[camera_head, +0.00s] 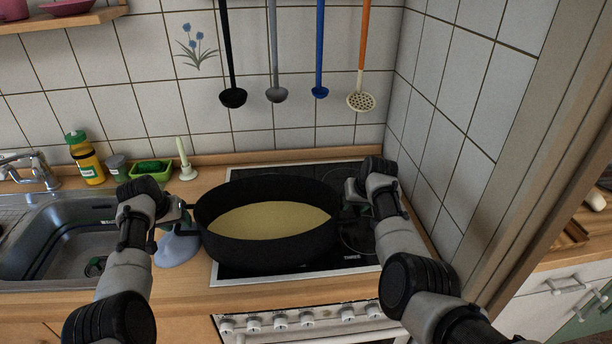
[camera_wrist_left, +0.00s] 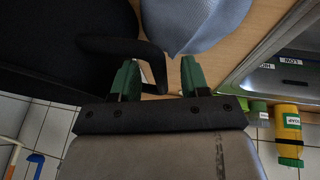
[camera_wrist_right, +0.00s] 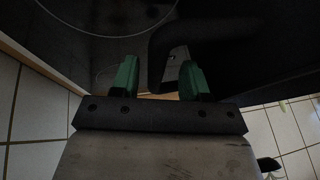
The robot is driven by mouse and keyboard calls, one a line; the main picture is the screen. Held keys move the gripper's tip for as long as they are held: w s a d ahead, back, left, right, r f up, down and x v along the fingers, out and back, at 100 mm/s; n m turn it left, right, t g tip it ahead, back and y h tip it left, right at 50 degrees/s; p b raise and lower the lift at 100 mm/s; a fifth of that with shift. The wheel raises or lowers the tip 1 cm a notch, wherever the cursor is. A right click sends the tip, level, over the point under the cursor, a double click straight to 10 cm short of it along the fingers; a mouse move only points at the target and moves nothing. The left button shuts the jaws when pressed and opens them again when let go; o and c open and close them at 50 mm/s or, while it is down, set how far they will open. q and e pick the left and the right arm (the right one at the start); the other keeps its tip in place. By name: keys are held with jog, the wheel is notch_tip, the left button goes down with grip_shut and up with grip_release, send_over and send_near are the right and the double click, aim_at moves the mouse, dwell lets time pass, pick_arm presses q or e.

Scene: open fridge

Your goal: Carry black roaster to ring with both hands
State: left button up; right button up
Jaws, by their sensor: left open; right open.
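The black roaster (camera_head: 265,250) is a large oval pan with a pale yellow inside, standing upright over the left part of the black cooktop (camera_head: 255,271). Thin round ring outlines (camera_head: 357,236) show on the glass to its right. My left gripper (camera_head: 187,207) is open at the roaster's left end; in the left wrist view the dark handle (camera_wrist_left: 152,62) reaches between its green fingers (camera_wrist_left: 160,78). My right gripper (camera_head: 358,197) is open at the right end; in the right wrist view a handle edge (camera_wrist_right: 156,62) shows between its fingers (camera_wrist_right: 159,78). Contact is unclear.
A grey-blue cloth (camera_head: 178,249) lies left of the roaster, beside the sink (camera_head: 65,235). A yellow bottle (camera_head: 86,160), a green tray (camera_head: 152,170) and a candle (camera_head: 184,158) stand behind. Ladles hang on the back wall. A tiled wall (camera_head: 445,130) bounds the right side.

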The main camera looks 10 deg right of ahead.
jog(key=shift+r+p, duration=4.3)
jog(key=shift+r, duration=0.2)
pick_arm(q)
jog(key=v, duration=0.5)
jog(key=shift+s+a+r, duration=0.1)
jog(key=shift+a+r, duration=0.05)
jog(key=shift+r, duration=0.15)
jog(key=a+r+p, duration=0.1)
jog(key=a+p, duration=0.1)
jog(key=a, duration=0.1)
jog(key=s+a+r, duration=0.1)
jog(key=shift+s+a+r+p, duration=0.1)
jog(key=shift+a+r+p, duration=0.2)
jog(key=shift+r+p, duration=0.1)
pick_arm(e)
notch_tip(320, 180, up, 3)
jog(key=shift+f, duration=0.1)
pick_arm(q)
jog(key=shift+f, duration=0.1)
pick_arm(e)
jog(key=v, duration=0.7)
